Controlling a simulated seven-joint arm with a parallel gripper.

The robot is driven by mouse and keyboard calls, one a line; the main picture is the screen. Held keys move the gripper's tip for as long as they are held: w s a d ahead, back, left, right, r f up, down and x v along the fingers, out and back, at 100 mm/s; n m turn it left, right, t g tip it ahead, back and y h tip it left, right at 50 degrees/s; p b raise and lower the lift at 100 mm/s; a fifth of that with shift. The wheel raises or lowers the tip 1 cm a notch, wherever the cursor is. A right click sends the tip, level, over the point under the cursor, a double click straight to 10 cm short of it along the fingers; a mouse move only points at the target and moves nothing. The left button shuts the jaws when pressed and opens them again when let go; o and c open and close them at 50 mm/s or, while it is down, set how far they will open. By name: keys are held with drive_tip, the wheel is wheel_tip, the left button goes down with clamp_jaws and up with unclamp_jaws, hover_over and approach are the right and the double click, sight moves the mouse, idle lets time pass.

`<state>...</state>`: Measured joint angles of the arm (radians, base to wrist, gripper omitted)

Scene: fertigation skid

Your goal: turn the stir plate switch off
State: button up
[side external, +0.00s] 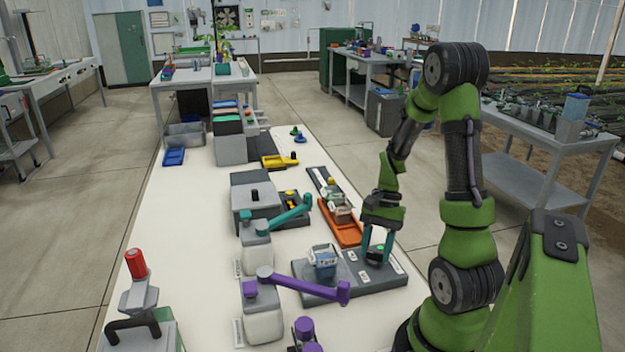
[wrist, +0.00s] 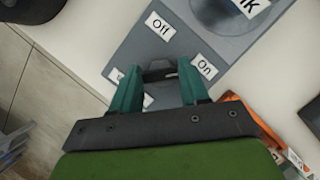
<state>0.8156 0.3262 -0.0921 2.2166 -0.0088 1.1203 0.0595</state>
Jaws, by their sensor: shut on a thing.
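The stir plate (side external: 340,284) is a flat grey unit on the white bench in the side view. Its grey panel (wrist: 146,42) fills the upper middle of the wrist view, with an "Off" label (wrist: 160,27) above the fingers and an "On" label (wrist: 204,67) at right. My gripper (side external: 376,259) points down at the plate's right end. The switch's exact setting cannot be told. A green spot shows between the fingers in the side view.
A purple-handled valve (side external: 310,286) lies close in front. An orange tray (side external: 345,232) with small items sits behind my gripper.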

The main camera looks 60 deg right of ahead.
drive_tip(key=n+g, duration=0.1)
drive_tip(key=n, duration=0.3)
drive_tip(key=shift+w, duration=0.1)
drive_tip(key=n+g, duration=0.1)
drive_tip(key=n, duration=0.1)
drive_tip(key=n+g+h, duration=0.1)
drive_tip(key=n, duration=0.1)
drive_tip(key=shift+a+n+h, duration=0.1)
drive_tip(key=shift+n+h, duration=0.2)
drive_tip(key=n+h, duration=0.1)
drive_tip(key=n, duration=0.3)
drive_tip(key=shift+n+g, duration=0.3)
drive_tip(key=shift+g, duration=0.1)
drive_tip(key=shift+w+n+h, duration=0.1)
drive_tip(key=shift+n+h, duration=0.8)
drive_tip(key=shift+n, duration=0.9)
drive_tip(key=shift+a, duration=0.1)
drive_tip(key=o, duration=1.1)
drive_tip(key=shift+c, duration=0.2)
drive_tip(key=v, duration=1.7)
drive_tip(key=shift+w, duration=0.15)
